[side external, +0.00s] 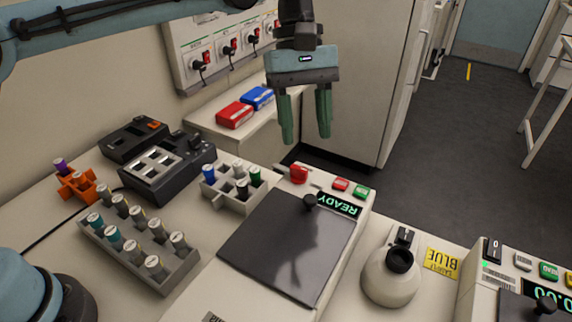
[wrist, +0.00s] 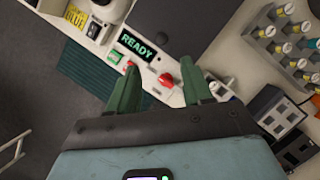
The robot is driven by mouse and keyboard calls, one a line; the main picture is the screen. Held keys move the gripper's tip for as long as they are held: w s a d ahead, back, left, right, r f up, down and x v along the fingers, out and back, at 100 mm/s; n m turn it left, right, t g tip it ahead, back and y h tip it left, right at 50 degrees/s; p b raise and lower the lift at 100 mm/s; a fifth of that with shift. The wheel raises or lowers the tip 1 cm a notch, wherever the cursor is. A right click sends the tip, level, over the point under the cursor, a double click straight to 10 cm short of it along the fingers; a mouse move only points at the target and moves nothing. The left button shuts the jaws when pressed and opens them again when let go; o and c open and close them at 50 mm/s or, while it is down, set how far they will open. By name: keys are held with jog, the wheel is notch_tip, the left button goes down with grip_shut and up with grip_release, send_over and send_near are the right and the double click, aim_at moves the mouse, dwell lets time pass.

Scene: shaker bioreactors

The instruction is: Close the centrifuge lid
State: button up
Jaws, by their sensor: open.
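The centrifuge (side external: 222,275) is a pale benchtop unit with a lit READY display (side external: 338,205). Its dark grey lid (side external: 285,245) lies flat over the top and looks down, with a black knob (side external: 310,202) at the edge near the display. My gripper (side external: 306,138) is open and empty, pointing down above and behind the centrifuge's button end, apart from the lid. In the wrist view the open fingers (wrist: 162,82) frame the red button area, and the READY display (wrist: 136,45) shows beyond them.
Red and green buttons (side external: 341,184) sit beside the display. A tube rack (side external: 190,272) and a small tube holder (side external: 238,195) stand left of the centrifuge. A round white device (side external: 390,280) stands right. Red and blue boxes (side external: 234,115) lie on the back counter.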

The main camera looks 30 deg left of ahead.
jog(key=shift+v, duration=1.05)
jog(key=shift+a, duration=0.1)
jog(key=s+a+f+m+t, duration=0.1)
jog(key=s+a+m+t, duration=0.15)
jog(key=a, duration=0.45)
jog(key=s+a+m+t, duration=0.2)
jog(key=a+t, duration=0.1)
jog(key=a, duration=0.3)
jog(key=s+a+f+m+t+y, duration=0.3)
jog(key=s+a+f, duration=0.4)
jog(key=a, duration=0.3)
jog(key=shift+s+f+m+t, duration=0.3)
jog(key=shift+f+m+t, duration=0.15)
jog(key=shift+m+t, duration=0.4)
